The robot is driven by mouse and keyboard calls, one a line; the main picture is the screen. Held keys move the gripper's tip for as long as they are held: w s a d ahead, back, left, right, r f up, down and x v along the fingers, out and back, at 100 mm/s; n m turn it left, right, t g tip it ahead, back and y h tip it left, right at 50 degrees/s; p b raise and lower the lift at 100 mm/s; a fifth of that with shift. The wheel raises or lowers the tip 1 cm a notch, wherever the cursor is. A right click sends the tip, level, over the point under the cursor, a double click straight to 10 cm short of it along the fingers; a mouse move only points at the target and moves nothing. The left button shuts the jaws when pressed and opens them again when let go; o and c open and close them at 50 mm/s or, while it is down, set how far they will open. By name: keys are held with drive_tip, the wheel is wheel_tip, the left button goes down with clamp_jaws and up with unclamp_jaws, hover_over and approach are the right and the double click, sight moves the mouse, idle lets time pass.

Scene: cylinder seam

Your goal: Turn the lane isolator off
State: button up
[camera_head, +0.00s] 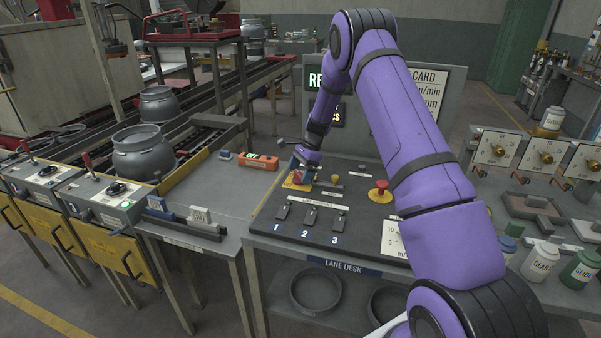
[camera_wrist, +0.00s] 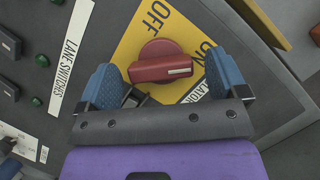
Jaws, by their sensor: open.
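The lane isolator is a red rotary knob (camera_wrist: 165,62) on a yellow plate (camera_wrist: 130,38) marked OFF and ON, in the wrist view. Its white mark is at the right end of the knob, on the side of the ON lettering. The knob also shows small in the head view (camera_head: 301,174), partly hidden by my gripper. My gripper (camera_wrist: 166,76) is open, with one blue fingertip to the left of the knob and the other to the right. Gaps show between the fingertips and the knob, so it is not gripped.
The lane desk (camera_head: 262,222) carries three lane switches (camera_head: 311,215) in front of the isolator and a red mushroom button (camera_head: 381,187) to its right. An orange box with a lit display (camera_head: 258,161) lies to the left. A sign board (camera_head: 440,95) stands behind.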

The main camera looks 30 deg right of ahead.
drive_tip(key=c, duration=0.9)
drive_tip(key=shift+c, duration=0.2)
drive_tip(key=shift+n, duration=0.4)
drive_tip(key=n+g, duration=0.1)
drive_tip(key=n, duration=0.2)
drive_tip(key=shift+w+n+g, duration=0.1)
drive_tip(key=shift+n+g, duration=0.3)
drive_tip(key=n+g+h, duration=0.1)
drive_tip(key=n, duration=0.3)
drive_tip(key=shift+w+a+n, duration=0.1)
drive_tip(key=shift+n, duration=0.2)
drive_tip(key=n+g+h, duration=0.1)
drive_tip(key=n, duration=0.3)
drive_tip(key=shift+h, duration=0.4)
drive_tip(key=n, duration=0.2)
drive_tip(key=n+h, duration=0.1)
drive_tip(key=n, duration=0.1)
drive_tip(key=shift+a+g+h, duration=0.1)
drive_tip(key=shift+g+h, duration=0.2)
drive_tip(key=shift+n, duration=0.5)
